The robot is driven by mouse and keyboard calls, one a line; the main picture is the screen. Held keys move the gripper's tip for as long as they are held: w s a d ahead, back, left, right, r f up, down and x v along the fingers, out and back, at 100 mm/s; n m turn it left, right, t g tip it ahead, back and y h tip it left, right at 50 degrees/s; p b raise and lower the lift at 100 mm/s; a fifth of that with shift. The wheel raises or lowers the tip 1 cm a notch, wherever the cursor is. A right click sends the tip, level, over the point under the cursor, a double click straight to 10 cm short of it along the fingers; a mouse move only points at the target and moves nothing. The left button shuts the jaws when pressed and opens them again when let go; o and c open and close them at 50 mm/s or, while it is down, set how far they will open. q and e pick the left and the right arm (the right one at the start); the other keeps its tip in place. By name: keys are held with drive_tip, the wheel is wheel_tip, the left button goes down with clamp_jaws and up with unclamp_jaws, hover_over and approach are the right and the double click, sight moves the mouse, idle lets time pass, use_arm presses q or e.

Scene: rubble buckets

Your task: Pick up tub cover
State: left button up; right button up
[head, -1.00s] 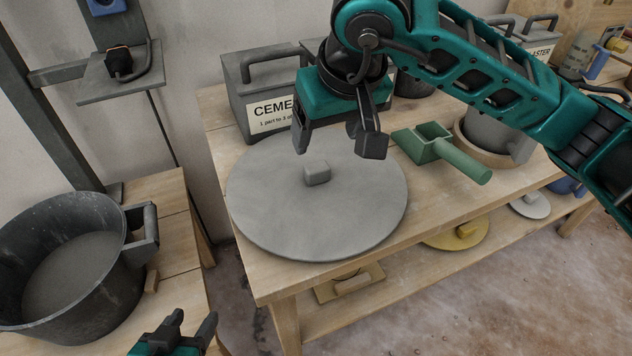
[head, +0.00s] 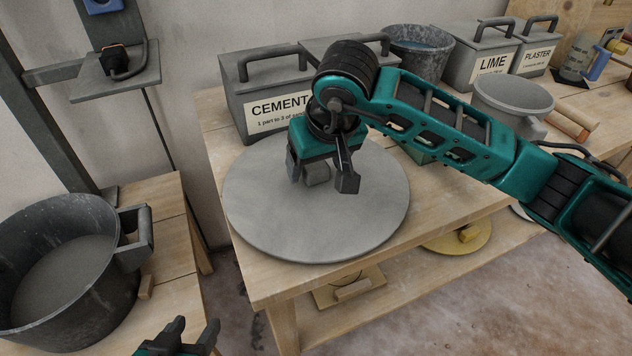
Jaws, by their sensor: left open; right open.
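The tub cover (head: 265,218) is a flat grey disc with a small block knob (head: 317,174) at its middle. It lies flat on the near left part of the wooden bench (head: 440,205) in the head view. My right gripper (head: 322,180) is open and points down over the cover, with its fingers on either side of the knob. I cannot tell whether the fingers touch the knob. My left gripper (head: 193,335) is open and empty at the bottom edge, away from the cover.
A black tub (head: 70,270) of grey material stands on a lower wooden stand at left. A CEMENT box (head: 238,92) stands close behind the cover. LIME (head: 480,58) and PLASTER (head: 535,58) boxes and a grey bucket (head: 512,97) stand further right. A yellow lid (head: 440,245) lies below.

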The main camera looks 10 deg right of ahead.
drive_tip(key=shift+c, duration=0.3)
drive_tip(key=c, duration=1.1)
use_arm(q)
drive_tip(key=shift+a+f, duration=0.1)
use_arm(e)
drive_tip(key=shift+o, duration=0.2)
drive_tip(key=shift+r, duration=0.2)
